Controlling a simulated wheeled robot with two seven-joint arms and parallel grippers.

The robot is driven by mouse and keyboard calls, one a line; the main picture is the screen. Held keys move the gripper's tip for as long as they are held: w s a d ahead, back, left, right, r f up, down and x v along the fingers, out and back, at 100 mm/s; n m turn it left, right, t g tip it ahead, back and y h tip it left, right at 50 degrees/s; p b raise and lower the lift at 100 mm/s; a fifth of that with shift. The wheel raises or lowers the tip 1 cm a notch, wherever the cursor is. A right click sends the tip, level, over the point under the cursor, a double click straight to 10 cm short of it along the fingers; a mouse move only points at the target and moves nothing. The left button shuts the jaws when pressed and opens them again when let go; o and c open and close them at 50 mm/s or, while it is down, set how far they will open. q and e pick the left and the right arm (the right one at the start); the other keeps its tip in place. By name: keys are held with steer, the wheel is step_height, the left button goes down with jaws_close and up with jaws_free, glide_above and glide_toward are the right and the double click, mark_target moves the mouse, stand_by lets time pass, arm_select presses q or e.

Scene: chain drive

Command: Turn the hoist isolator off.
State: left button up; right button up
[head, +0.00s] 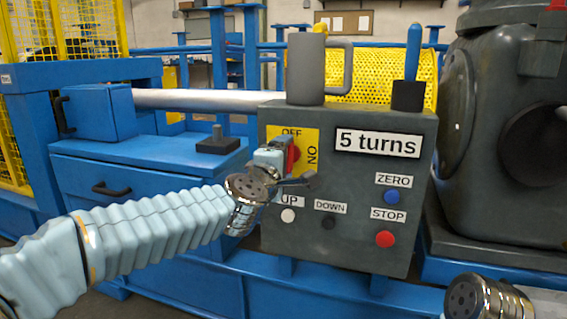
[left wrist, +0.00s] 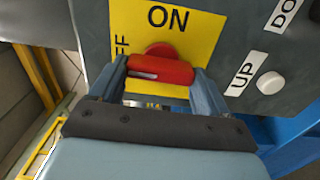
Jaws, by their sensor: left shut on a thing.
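The hoist isolator is a red handle (head: 293,155) on a yellow plate (head: 311,140) on the dark grey control box. The plate reads OFF at its top and ON at its right side. In the left wrist view the red handle (left wrist: 160,69) lies crosswise between the fingers, with its white mark toward the OFF side of the plate (left wrist: 195,40). ON is at the top there, and OFF is partly hidden by a finger. My left gripper (head: 284,160) is shut on the handle. My right gripper is not in view; only part of that arm shows lower right.
The box (head: 345,245) also carries UP, DOWN, a blue ZERO button (head: 392,197) and a red STOP button (head: 385,239). A grey mug (head: 306,70) and a blue-handled lever (head: 411,70) stand on top. A large dark machine (head: 510,130) is at right.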

arm_select(q)
steer(key=shift+a+r, duration=0.1)
steer(key=shift+r, duration=0.05)
stand_by(0.4)
steer(key=o, duration=1)
steer(key=shift+w, duration=0.1)
steer(key=v, duration=1.3)
steer(key=shift+s+p, duration=0.35)
steer(key=shift+s, duration=0.05)
